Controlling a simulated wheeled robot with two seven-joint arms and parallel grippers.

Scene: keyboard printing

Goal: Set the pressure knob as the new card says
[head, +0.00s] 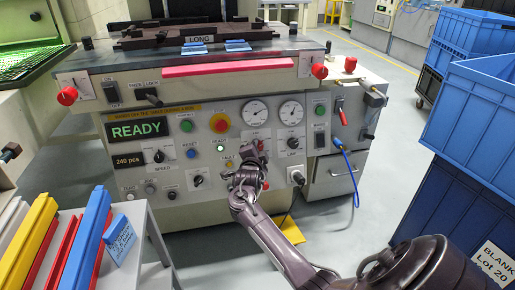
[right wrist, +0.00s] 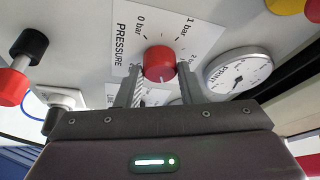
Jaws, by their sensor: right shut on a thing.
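The red pressure knob (right wrist: 160,64) sits on a white plate (right wrist: 126,38) marked PRESSURE, with 0 bar, 1 bar and a partly covered 2 bar mark. My right gripper (right wrist: 159,74) is shut on the knob, one finger on each side. I cannot read the knob's setting for sure. In the head view my right gripper (head: 256,158) reaches the front panel below the gauges and mostly hides the knob. A blue card (head: 120,240) with small unreadable writing stands on the left table. My left gripper is not in view.
A dial gauge (right wrist: 237,73) is right of the knob in the wrist view. A red-and-black handle (right wrist: 20,65) juts out at left. In the head view the panel shows a READY display (head: 137,130). Blue crates (head: 470,120) stand at right, colored bars (head: 82,245) at front left.

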